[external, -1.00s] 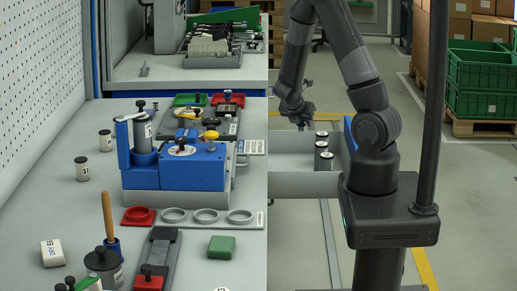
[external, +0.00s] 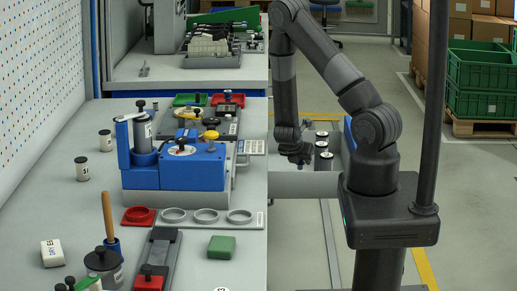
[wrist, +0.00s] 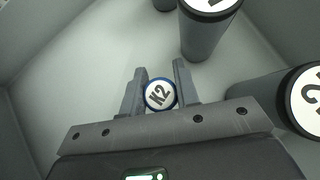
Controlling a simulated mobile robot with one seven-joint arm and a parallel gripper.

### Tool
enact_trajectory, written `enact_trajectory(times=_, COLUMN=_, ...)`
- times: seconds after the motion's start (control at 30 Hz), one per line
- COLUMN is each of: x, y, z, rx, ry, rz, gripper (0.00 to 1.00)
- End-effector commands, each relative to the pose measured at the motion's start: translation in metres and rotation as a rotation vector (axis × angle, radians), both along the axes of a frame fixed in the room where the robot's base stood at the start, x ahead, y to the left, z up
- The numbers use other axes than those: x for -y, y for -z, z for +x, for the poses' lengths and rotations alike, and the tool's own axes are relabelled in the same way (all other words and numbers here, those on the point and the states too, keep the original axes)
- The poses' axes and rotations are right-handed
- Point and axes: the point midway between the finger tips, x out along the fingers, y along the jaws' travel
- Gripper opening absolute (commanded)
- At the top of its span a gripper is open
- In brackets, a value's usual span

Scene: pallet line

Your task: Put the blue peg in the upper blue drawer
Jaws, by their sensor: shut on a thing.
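The blue peg (wrist: 159,94) shows in the wrist view from above as a round white cap with a blue rim and dark lettering. My gripper (wrist: 160,70) has one finger on each side of it and is shut on it. The peg's lower part is hidden. In the external view my gripper (external: 299,160) points down into an open grey drawer (external: 290,186) at the right side of the bench; the peg cannot be made out there. I cannot tell whether this is the upper drawer.
Dark grey cylinders with white caps stand in the drawer, one just beyond my fingers (wrist: 204,35) and one to their right (wrist: 270,90). The drawer walls are close around. A blue machine (external: 190,168) stands on the bench to the left.

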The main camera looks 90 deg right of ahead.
Motion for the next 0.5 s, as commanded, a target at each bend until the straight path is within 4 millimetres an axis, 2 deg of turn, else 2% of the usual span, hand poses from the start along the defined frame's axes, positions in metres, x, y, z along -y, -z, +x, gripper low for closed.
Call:
enact_trajectory(times=0.3, x=0.000, y=0.033, z=0.000, rx=-0.002, ry=0.001, rz=0.002, gripper=0.05)
enact_trajectory(times=0.5, x=0.000, y=0.037, z=0.000, rx=0.000, ry=0.000, rz=0.000, gripper=0.05)
